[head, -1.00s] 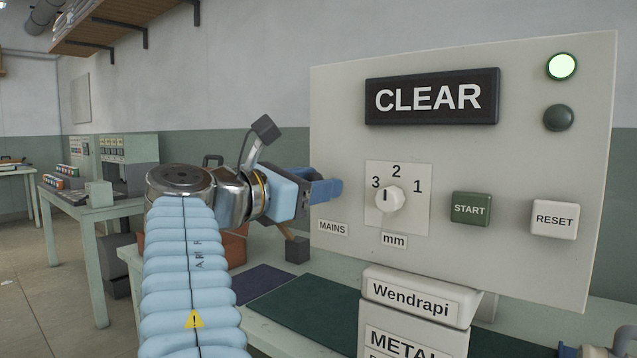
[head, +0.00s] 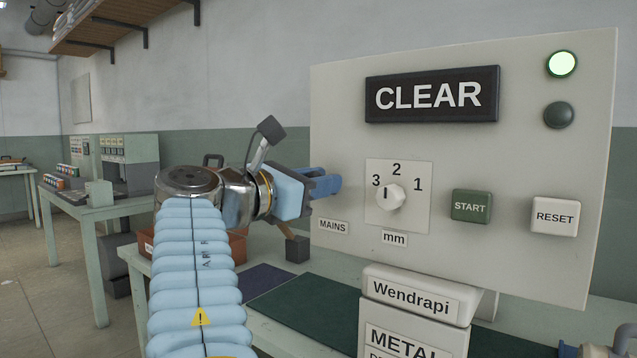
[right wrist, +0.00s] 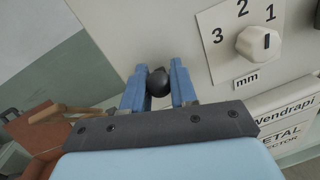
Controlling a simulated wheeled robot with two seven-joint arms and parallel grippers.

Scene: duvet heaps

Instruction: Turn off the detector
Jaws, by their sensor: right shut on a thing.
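The detector is a pale panel (head: 340,120) on a Wendrapi stand. Its display (head: 431,95) reads CLEAR, and the upper round lamp (head: 562,64) glows pale green. My right gripper (head: 326,186) is at the panel's left side, just above the MAINS label (head: 332,228). In the right wrist view its blue fingers (right wrist: 158,88) are shut on a round black knob (right wrist: 158,82) in front of the panel. The fingers hide the knob in the head view. My left gripper is not in view.
A green START button (head: 470,207) and a white RESET button (head: 554,217) are farther right. A brown box (head: 237,246) stands behind my arm. A dark green mat (head: 310,305) lies on the bench.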

